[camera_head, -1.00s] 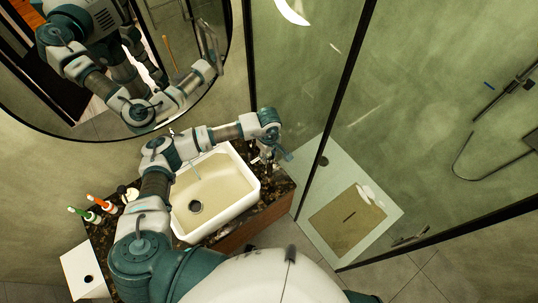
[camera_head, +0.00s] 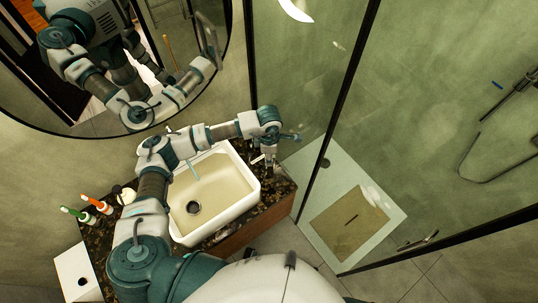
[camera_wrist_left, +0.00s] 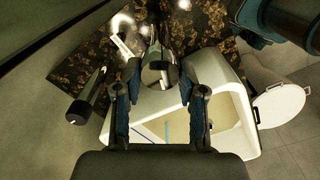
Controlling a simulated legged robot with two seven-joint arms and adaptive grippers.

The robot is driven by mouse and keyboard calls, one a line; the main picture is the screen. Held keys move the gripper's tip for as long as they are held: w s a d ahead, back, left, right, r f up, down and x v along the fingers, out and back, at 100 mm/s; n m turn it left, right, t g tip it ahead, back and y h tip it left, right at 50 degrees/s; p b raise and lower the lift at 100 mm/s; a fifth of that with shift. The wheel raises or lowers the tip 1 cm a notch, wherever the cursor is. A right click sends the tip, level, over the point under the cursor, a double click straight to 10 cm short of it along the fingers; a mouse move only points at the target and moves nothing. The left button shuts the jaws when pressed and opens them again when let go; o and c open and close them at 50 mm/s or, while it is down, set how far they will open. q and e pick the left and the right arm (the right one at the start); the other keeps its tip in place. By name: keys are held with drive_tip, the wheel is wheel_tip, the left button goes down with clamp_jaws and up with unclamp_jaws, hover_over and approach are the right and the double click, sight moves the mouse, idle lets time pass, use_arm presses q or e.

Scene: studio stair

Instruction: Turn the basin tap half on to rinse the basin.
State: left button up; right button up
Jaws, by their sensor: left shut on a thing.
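The white basin (camera_head: 250,190) is set in a dark speckled counter, with a round drain in its floor. It also shows in the wrist view (camera_wrist_left: 232,75). My left gripper (camera_head: 268,160) reaches over to the basin's far right corner, pointing down. In the wrist view its two fingers (camera_wrist_left: 160,105) stand apart on either side of a shiny metal tap part (camera_wrist_left: 156,68), which looks like the handle. The exact contact is hidden. A thin pale-blue streak (camera_head: 194,170) shows over the basin; I cannot tell whether it is water. My right gripper is out of view.
Bottles with green (camera_head: 72,211) and orange (camera_head: 93,202) tops stand on the counter's left (camera_head: 100,240). A glass shower wall (camera_head: 335,130) rises close right of the counter. A mirror (camera_head: 225,75) hangs behind, reflecting me. A dark cylinder (camera_wrist_left: 80,112) shows left in the wrist view.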

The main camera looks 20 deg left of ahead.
use_arm(q)
drive_tip(key=shift+n, duration=0.7)
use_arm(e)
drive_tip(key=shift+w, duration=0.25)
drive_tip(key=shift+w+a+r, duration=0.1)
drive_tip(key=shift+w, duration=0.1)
use_arm(q)
drive_tip(key=o, duration=1.1)
drive_tip(key=shift+w, duration=0.1)
drive_tip(key=shift+o, duration=0.2)
drive_tip(key=shift+r, duration=0.25)
wheel_tip(320, 180, up, 11)
drive_tip(key=shift+r, duration=0.2)
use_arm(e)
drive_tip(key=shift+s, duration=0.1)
use_arm(q)
drive_tip(key=shift+f, duration=0.1)
